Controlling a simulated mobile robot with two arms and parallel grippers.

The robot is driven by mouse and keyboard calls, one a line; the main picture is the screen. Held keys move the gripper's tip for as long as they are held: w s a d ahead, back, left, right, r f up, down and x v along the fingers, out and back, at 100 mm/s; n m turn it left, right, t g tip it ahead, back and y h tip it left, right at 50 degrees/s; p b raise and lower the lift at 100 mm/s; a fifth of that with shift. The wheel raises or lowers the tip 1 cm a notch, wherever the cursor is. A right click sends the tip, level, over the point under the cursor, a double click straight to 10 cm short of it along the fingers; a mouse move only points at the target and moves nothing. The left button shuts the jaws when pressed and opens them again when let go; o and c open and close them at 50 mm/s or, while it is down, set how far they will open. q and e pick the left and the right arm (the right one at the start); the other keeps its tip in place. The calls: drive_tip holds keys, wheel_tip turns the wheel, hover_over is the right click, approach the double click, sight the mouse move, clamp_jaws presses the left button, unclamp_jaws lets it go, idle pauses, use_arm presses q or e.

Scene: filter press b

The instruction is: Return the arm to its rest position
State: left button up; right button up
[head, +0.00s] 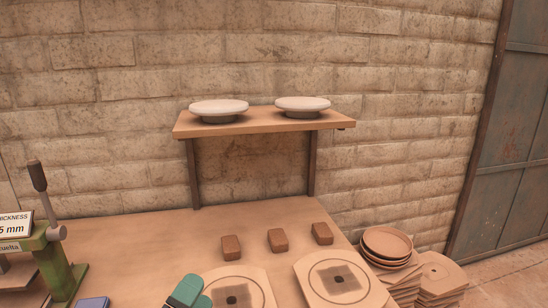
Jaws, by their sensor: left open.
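My left gripper (189,292) shows as teal fingers at the bottom edge of the head view. It is open, and I see nothing held in it. It is in front of a square board (254,283) with a ring and a dark patch marked on it, overlapping its left side in the picture. I cannot tell how high it is above the table. The rest of the left arm is out of frame. My right gripper is not in view.
Three brown blocks (277,240) lie behind two marked boards on the table (130,240). A green lever press (58,262) stands at left. Stacked plates (387,243) are at right. A wall shelf (260,122) holds two pale discs (303,104). The table's left middle is clear.

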use_arm(q)
drive_tip(key=s+a+f+n+g+y, duration=0.35)
drive_tip(key=f+n+y, duration=0.2)
drive_tip(key=n, duration=0.35)
drive_tip(key=s+a+f+n+g+y, duration=0.3)
drive_tip(key=s+a+f+n+y, duration=0.15)
drive_tip(key=f+n, duration=0.3)
drive_tip(key=s+d+f+n+g+h, duration=0.1)
drive_tip(key=s+f+n+g, duration=0.3)
drive_tip(key=s, duration=0.4)
drive_tip(key=s+f+n+g, duration=0.35)
drive_tip(key=s+g, duration=0.25)
drive_tip(key=s, duration=0.2)
wheel_tip(320, 180, down, 28)
drive_tip(key=s+m+g, duration=0.1)
drive_tip(key=s+a+f+g, duration=0.1)
drive_tip(key=s+a+f, duration=0.1)
drive_tip(key=s+f, duration=1.2)
drive_tip(key=shift+s+a+f, duration=0.25)
drive_tip(key=shift+s+f, duration=0.1)
drive_tip(key=shift+s, duration=0.6)
drive_tip(key=shift+g, duration=0.25)
